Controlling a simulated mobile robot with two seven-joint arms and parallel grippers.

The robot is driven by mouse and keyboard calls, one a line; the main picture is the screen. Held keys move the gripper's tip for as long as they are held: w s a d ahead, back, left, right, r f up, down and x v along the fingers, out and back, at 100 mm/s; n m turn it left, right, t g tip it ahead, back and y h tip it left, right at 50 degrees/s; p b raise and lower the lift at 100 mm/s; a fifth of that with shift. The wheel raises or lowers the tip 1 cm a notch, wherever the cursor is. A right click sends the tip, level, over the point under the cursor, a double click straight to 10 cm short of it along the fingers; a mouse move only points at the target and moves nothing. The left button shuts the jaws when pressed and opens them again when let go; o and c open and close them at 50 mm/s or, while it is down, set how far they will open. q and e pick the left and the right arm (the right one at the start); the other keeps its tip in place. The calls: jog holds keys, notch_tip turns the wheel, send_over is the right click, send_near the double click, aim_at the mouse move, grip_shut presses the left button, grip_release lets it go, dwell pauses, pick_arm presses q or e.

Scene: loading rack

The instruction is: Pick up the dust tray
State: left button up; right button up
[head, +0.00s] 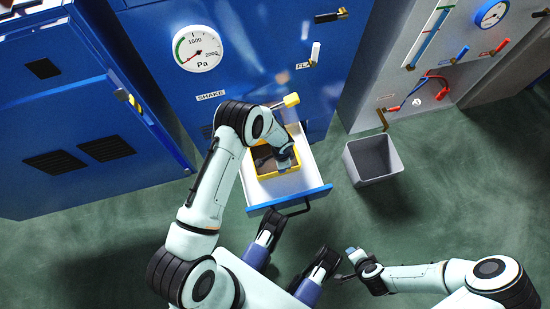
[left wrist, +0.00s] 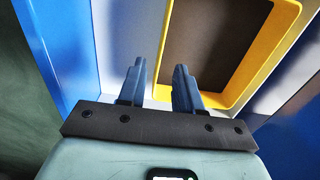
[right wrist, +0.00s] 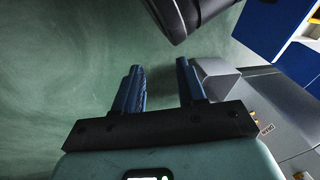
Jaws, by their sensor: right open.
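The dust tray (head: 262,176) is a yellow-rimmed tray with a dark brown inside, sitting in the white pulled-out drawer below the blue cabinet. My left gripper (head: 283,164) is low over it and hides part of the tray. In the left wrist view the two fingers (left wrist: 158,88) are apart with nothing held. The tray's yellow wall (left wrist: 162,62) appears in line with the gap between them; contact cannot be told. My right gripper (head: 347,264) is open and empty, away from the drawer above the floor, and its fingers (right wrist: 157,88) stand apart in the right wrist view.
The drawer (head: 318,193) has a blue front and a dark handle. A grey bin (head: 375,160) stands on the floor to its right. The blue cabinet (head: 255,60) with gauge and levers rises behind.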

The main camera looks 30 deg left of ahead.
pick_arm(q)
notch_tip(320, 180, down, 8)
jog(key=b, duration=0.2)
jog(key=shift+a+f+b, duration=0.15)
jog(key=shift+b, duration=0.15)
grip_shut()
pick_arm(e)
jog(key=s+f+g, duration=0.2)
jog(key=s+f, duration=0.3)
jog(key=shift+s+d, duration=0.2)
jog(key=shift+d, duration=0.25)
dwell(0.4)
